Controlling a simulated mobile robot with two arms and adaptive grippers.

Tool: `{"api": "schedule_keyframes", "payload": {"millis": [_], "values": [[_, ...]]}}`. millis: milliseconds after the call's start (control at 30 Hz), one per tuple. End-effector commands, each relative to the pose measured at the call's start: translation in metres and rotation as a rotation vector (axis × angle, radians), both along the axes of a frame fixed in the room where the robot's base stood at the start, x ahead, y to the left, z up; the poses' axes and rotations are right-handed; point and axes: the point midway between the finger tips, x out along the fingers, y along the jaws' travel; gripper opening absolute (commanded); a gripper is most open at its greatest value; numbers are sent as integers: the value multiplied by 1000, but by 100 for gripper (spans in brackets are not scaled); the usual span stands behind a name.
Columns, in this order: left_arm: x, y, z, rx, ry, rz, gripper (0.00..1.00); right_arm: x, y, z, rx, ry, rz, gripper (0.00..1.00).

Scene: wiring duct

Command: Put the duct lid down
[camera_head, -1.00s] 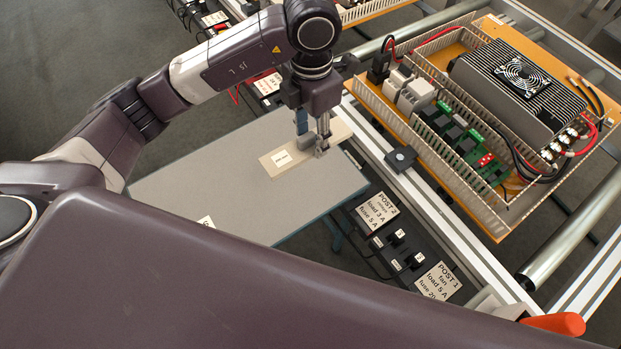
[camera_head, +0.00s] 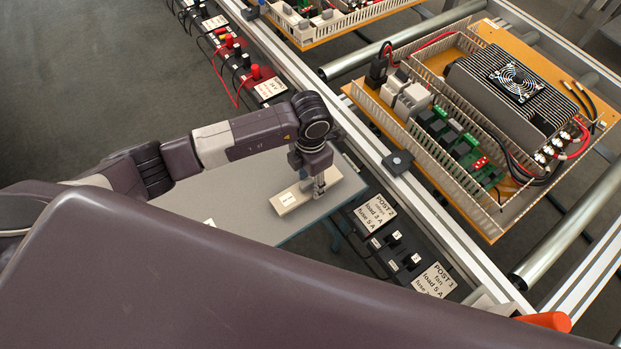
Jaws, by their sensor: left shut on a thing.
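The duct lid (camera_head: 340,187) appears as a short beige strip with a white label (camera_head: 287,198) near its left end. It is over the right part of the grey table (camera_head: 240,195). My left gripper (camera_head: 318,190) comes down from above and is shut on the lid around its middle. The lid looks roughly level and close to the tabletop; I cannot tell if it touches. The gripper hides part of the lid. My right gripper is not in view.
Right of the table are dark post boxes with labels (camera_head: 376,210) and a metal rail frame (camera_head: 430,200). Beyond is an orange panel (camera_head: 360,92) with wiring ducts and a fan unit (camera_head: 516,84). Red-knobbed units (camera_head: 255,72) stand behind. The table's left part looks mostly clear.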

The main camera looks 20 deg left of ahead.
Motion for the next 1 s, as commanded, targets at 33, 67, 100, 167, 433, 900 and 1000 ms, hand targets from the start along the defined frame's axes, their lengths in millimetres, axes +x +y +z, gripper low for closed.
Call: {"api": "schedule_keyframes", "payload": {"millis": [33,67,100,167,433,900,1000], "values": [[0,0,-1,0,0,0,20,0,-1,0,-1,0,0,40],[0,0,-1,-1,-1,0,20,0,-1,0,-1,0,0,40],[0,0,-1,-1,-1,0,20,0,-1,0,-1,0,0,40],[0,0,-1,-1,-1,0,20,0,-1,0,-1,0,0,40],[0,0,-8,0,-1,0,20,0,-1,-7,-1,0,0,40],[0,0,-9,0,0,0,57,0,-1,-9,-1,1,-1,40],[0,0,-9,0,0,0,57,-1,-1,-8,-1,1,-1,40]]}}
